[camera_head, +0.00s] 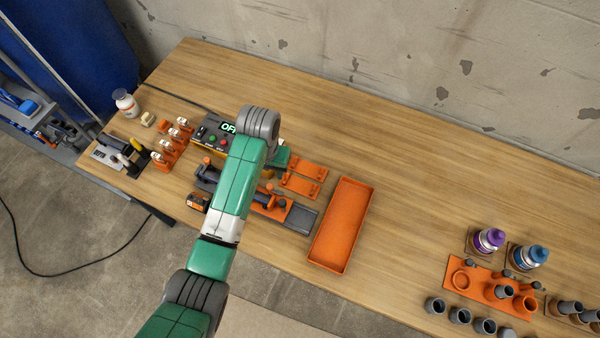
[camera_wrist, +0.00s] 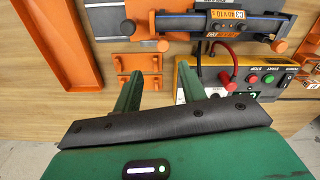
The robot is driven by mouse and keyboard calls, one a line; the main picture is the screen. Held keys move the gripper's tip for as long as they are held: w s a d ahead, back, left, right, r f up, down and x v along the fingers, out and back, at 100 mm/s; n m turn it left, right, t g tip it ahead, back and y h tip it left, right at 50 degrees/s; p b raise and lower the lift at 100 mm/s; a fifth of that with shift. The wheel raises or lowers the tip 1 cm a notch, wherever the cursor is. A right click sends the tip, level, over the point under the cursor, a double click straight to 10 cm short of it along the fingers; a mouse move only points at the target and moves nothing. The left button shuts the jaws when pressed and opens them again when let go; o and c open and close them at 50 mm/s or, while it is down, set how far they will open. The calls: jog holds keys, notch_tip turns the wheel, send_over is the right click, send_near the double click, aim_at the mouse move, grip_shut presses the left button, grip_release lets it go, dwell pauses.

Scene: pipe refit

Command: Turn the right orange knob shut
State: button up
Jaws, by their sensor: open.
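Two orange knobs sit on the clamp fixture. In the head view one knob (camera_head: 268,188) is on the right, nearer the orange tray, partly beside my arm; the other knob (camera_head: 207,161) is on the left. The wrist view is turned around: the tray-side knob (camera_wrist: 128,28) shows at left and the other knob (camera_wrist: 279,45) at right. A dark pipe with a blue stripe (camera_wrist: 180,23) lies between them. My gripper (camera_wrist: 161,70) is open and empty, with its fingers apart from both knobs. In the head view my arm hides most of the gripper and part of the fixture.
The empty orange tray (camera_head: 340,226) lies right of the fixture. Orange brackets (camera_head: 303,177) lie near my gripper. A control box (camera_head: 213,132) with buttons stands behind the fixture, with a red cable (camera_wrist: 226,62) beside it. Bottles and cups stand far right. The table's back middle is clear.

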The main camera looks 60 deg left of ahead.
aim_at(270, 186)
jog(key=shift+s+f, duration=0.35)
jog(key=shift+s, duration=0.05)
notch_tip(270, 186, down, 8)
jog(key=shift+r+b, duration=0.2)
jog(key=shift+b, duration=0.8)
grip_shut()
